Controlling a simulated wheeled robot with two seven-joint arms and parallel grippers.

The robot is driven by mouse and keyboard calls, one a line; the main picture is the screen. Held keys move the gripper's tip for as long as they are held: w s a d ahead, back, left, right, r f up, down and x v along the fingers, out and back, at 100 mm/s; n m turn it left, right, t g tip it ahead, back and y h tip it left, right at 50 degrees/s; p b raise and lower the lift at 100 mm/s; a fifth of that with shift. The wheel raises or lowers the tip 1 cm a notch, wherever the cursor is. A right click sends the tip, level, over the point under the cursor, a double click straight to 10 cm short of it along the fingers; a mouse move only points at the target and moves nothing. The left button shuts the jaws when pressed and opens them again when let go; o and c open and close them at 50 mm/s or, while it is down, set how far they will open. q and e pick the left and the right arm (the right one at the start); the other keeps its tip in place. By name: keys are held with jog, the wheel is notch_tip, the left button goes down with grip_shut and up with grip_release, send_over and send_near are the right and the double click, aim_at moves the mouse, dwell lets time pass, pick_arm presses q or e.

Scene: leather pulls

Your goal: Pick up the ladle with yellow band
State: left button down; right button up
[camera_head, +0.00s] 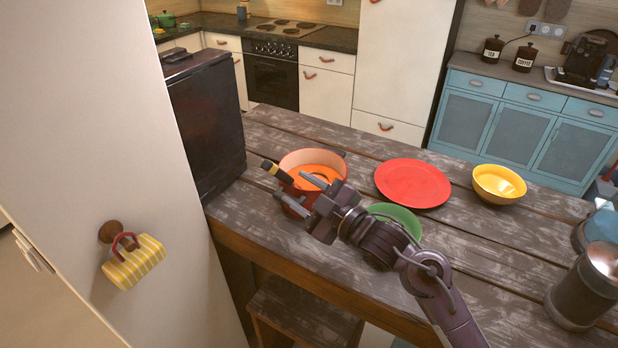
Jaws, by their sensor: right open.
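The ladle with yellow band (276,171) leans out of a red pot (322,157) on the wooden table. Its dark handle with the yellow band sticks out over the pot's left rim. The ladle's lower part is not clearly visible. My right gripper (289,185) is open over the front left of the pot. Its two fingers point toward the ladle's handle, with the fingertips close to the handle's lower part. I cannot tell whether the handle lies between them or whether they touch. My left gripper is not in view.
A red plate (412,183) and a yellow bowl (499,184) stand right of the pot. A green dish (397,217) is partly hidden behind my right arm. A dark box-shaped thing (207,120) stands left of the pot. A dark cylinder (577,297) is at the lower right.

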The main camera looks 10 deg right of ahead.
aim_at(287, 177)
jog(key=w+a+p, duration=0.2)
jog(key=shift+w+r, duration=0.3)
jog(key=shift+r, duration=0.1)
jog(key=shift+p+x, duration=0.55)
jog(key=shift+x, duration=0.65)
jog(key=shift+w+a+f, duration=0.2)
jog(key=shift+w+f, duration=0.1)
jog(key=shift+w, duration=0.15)
jog(key=shift+s, duration=0.1)
grip_shut()
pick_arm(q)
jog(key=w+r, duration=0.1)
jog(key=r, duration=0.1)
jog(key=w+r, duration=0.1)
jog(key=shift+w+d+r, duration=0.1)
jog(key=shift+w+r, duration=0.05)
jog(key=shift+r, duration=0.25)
pick_arm(e)
jog(key=shift+d+r, duration=0.1)
